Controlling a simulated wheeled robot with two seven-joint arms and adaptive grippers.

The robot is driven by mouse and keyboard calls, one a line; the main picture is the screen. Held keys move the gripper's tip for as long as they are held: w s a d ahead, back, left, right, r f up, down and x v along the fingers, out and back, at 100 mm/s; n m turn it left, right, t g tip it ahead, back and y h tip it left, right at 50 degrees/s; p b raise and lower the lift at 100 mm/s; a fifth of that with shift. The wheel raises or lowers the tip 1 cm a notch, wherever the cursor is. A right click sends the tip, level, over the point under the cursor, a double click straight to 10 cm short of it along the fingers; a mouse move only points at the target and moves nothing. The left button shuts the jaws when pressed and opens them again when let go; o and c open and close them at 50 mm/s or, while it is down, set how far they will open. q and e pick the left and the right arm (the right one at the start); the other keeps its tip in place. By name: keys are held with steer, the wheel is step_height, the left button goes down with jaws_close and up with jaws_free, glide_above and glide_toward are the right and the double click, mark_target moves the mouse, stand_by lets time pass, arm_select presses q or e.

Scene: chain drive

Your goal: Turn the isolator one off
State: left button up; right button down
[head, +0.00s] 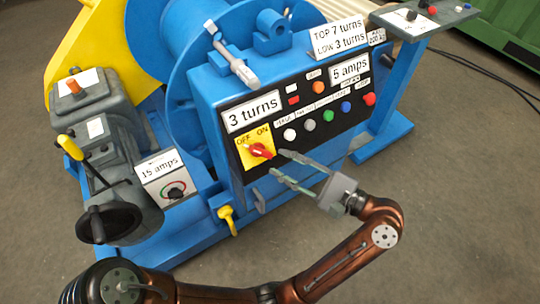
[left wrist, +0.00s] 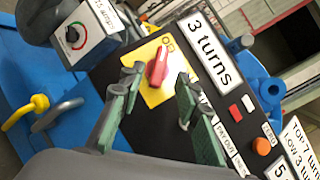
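The isolator is a red knob (head: 260,150) on a yellow plate (head: 246,158) marked OFF and ON, at the lower left of the black panel. In the head view its handle lies nearly sideways, tilted down to the right. It also shows in the left wrist view as a red knob (left wrist: 157,69) on a yellow plate (left wrist: 152,94). My left gripper (head: 277,164) is open and empty, with its fingertips just right of the knob in the head view. In the left wrist view my left gripper (left wrist: 160,80) has a finger on either side of the knob; contact is not visible. My right gripper is out of view.
Several coloured buttons (head: 328,116) sit right of the isolator. The blue winch frame (head: 205,95) holds the panel. A small dial box (head: 174,190) stands to the left, and a yellow hook (head: 226,216) is below. The floor at the lower right is clear.

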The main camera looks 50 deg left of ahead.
arm_select(q)
steer(key=v, duration=0.6)
stand_by(0.4)
